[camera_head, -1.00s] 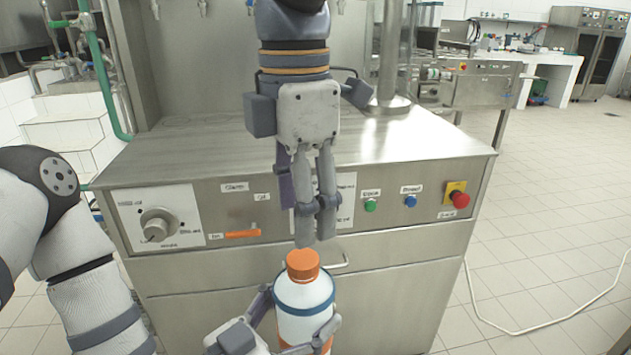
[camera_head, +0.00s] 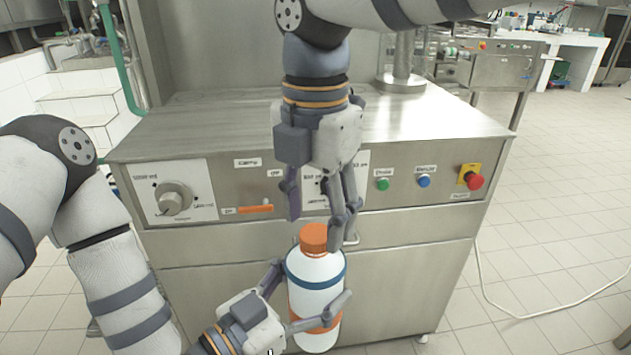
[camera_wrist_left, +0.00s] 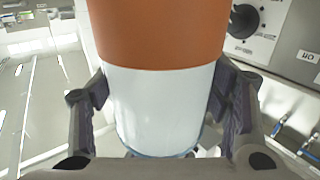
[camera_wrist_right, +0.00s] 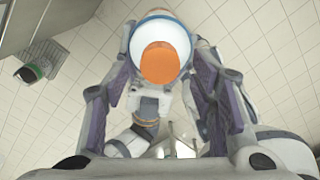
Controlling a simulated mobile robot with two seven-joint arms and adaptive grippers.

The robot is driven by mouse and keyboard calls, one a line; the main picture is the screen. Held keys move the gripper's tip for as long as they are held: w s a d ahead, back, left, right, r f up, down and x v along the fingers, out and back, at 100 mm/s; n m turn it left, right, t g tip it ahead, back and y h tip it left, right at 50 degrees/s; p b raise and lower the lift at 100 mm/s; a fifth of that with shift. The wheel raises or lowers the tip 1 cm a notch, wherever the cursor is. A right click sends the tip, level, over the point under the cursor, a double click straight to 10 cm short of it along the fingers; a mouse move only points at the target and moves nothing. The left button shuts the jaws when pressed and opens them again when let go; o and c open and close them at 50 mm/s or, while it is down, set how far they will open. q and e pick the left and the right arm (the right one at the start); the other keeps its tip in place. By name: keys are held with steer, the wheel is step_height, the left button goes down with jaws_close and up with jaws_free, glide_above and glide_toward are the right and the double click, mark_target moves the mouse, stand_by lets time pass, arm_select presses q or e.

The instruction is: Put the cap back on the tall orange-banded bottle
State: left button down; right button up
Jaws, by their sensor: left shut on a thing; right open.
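The white bottle (camera_head: 315,283) has an orange band, a blue band and an orange cap (camera_head: 314,238) on its top. My left gripper (camera_head: 308,290) is shut on the bottle's body and holds it upright in front of the machine. The left wrist view shows the bottle (camera_wrist_left: 160,105) close up between both fingers. My right gripper (camera_head: 318,225) is open and points down just above the cap, its fingers to either side. In the right wrist view, the cap (camera_wrist_right: 160,63) sits between the open fingers, apart from both. Whether the cap is fully seated cannot be told.
The steel machine (camera_head: 420,145) stands right behind the bottle, with a dial (camera_head: 173,197), an orange lever (camera_head: 254,209), a green button, a blue button and a red stop button (camera_head: 474,181). The floor (camera_head: 560,220) on the right is clear except for a white cable.

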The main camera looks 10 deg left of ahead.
steer(key=shift+f, duration=0.95)
steer(key=shift+c, duration=0.3)
jaws_close()
steer(key=m, duration=2.3)
steer(key=shift+m, duration=0.4)
